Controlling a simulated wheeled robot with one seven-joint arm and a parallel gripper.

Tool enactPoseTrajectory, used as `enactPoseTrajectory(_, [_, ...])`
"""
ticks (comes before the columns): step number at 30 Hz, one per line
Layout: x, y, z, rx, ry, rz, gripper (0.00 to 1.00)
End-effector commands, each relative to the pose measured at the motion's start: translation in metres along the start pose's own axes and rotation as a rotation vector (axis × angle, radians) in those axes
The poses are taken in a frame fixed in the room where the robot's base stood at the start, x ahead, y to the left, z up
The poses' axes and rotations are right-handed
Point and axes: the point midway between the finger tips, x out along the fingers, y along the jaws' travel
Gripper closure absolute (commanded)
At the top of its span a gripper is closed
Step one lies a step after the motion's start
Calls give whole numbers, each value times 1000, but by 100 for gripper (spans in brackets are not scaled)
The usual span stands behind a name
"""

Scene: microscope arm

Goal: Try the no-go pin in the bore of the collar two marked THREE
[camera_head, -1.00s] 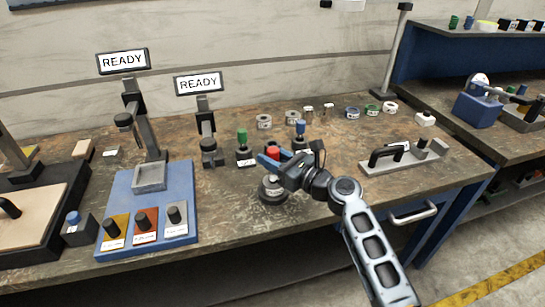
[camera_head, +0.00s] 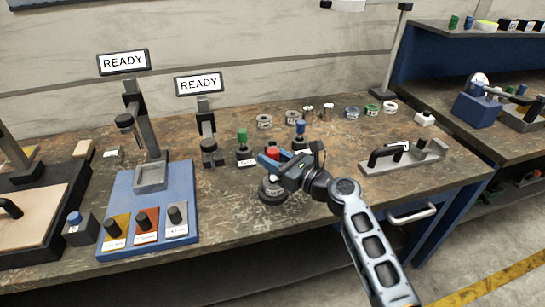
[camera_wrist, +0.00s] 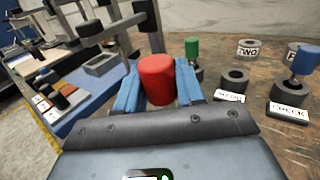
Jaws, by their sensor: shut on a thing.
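My gripper (camera_wrist: 158,88) is shut on a red-handled pin (camera_wrist: 157,75), with one blue finger on each side of the red handle. The red top also shows in the head view (camera_head: 273,153), above a round dark stand (camera_head: 272,190) at the front. The pin's lower end is hidden in both views, so I cannot tell whether it is clear of that stand. A collar marked TWO (camera_wrist: 248,47) stands behind in the wrist view. Several collars stand in a row at the back, among them a grey one (camera_head: 264,121) and another grey one (camera_head: 292,117). I cannot read THREE on any.
A green-handled pin (camera_head: 242,137) and a blue-handled pin (camera_head: 300,128) stand upright close to my gripper. A CHECK label (camera_wrist: 288,112) lies before the blue one. A blue tray board (camera_head: 120,190) is at left, a handled fixture (camera_head: 405,157) at right. Bare bench lies between fixture and collars.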

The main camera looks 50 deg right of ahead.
Motion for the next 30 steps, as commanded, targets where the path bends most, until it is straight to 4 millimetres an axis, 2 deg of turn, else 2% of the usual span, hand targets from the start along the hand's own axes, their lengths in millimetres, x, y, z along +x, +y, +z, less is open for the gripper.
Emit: enactPoseTrajectory(30, [0, 0, -9, 0, 0, 1, 100])
